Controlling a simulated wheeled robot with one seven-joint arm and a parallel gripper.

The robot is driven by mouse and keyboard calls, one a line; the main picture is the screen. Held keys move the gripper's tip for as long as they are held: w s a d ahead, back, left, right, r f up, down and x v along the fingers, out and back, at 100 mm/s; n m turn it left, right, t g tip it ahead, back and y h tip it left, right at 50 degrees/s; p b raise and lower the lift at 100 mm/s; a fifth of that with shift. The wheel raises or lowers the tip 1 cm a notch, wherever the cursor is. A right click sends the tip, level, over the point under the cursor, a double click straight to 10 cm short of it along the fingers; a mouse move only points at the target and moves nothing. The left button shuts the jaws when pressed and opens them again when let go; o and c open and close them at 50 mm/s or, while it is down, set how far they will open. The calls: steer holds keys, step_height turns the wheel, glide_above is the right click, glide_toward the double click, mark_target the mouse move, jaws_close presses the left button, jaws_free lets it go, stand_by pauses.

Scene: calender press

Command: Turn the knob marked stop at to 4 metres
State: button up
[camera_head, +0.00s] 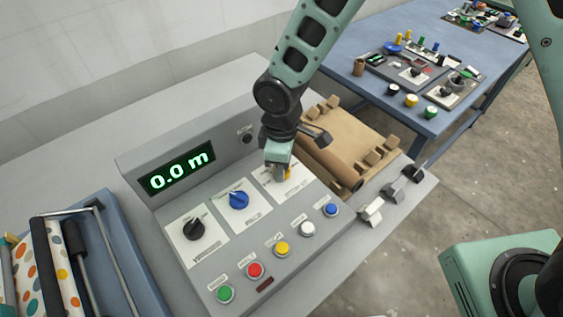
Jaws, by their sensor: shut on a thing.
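A grey control panel (193,258) stands on the machine. Its top row has a black knob (193,229) on the left, a blue knob (238,200) in the middle, and a yellow-orange knob (289,174) on the right, mostly hidden. My gripper (279,175) points down over the right knob and is shut on it. The knob's pointer and scale are covered. The labels under the knobs are too small to read for sure. The display (178,168) reads 0.0 m in green.
Green (224,293), red (255,270), yellow (282,248), white (307,228) and blue (331,209) buttons line the panel's front. Levers (393,190) stand at the right. A blue table (445,50) with parts is at the back right.

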steer(key=shift+n, duration=0.5)
steer(key=o, duration=1)
step_height(320, 180, up, 18)
steer(key=b, duration=0.2)
steer(key=shift+f+b, duration=0.25)
steer(key=shift+b, duration=0.05)
steer(key=s+d+f+m, duration=0.1)
steer(key=s+d+m, duration=0.3)
steer(key=s, duration=0.5)
steer(key=s+d+f+m+b, duration=0.1)
steer(key=s+d+m, duration=0.3)
steer(key=s, duration=0.5)
steer(key=shift+d+f+y, duration=0.3)
steer(key=shift+d+f, duration=0.25)
steer(key=shift+d, duration=0.6)
